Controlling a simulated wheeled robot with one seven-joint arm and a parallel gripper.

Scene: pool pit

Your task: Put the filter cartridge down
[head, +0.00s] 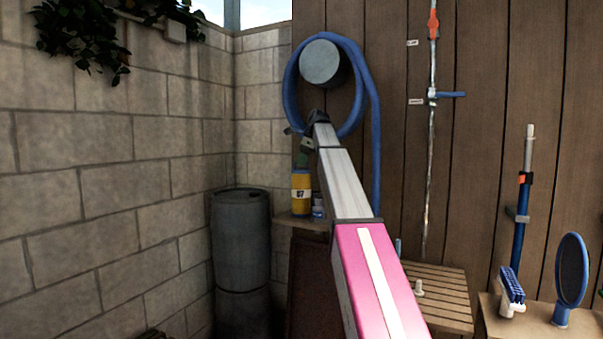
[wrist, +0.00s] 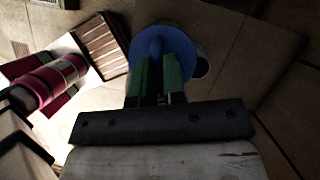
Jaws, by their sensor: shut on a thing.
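The filter cartridge appears as a yellow cylinder with a pale label (head: 301,194) in the head view, upright at the small corner shelf (head: 287,219). In the wrist view I see its round blue top (wrist: 157,33) with a raised blue grip. My gripper (head: 303,160) is directly above the cylinder, pointing down. In the wrist view its green fingers (wrist: 158,82) are shut on the blue grip. The cartridge's lower end is at shelf height, but I cannot tell whether it touches the shelf.
A small blue-and-white jar (head: 318,208) stands close to the cartridge's right. A dark barrel (head: 241,240) is left of the shelf. A coiled blue hose (head: 291,88) hangs above. A slatted bench (head: 436,290) stands right, with brushes (head: 511,288) beyond.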

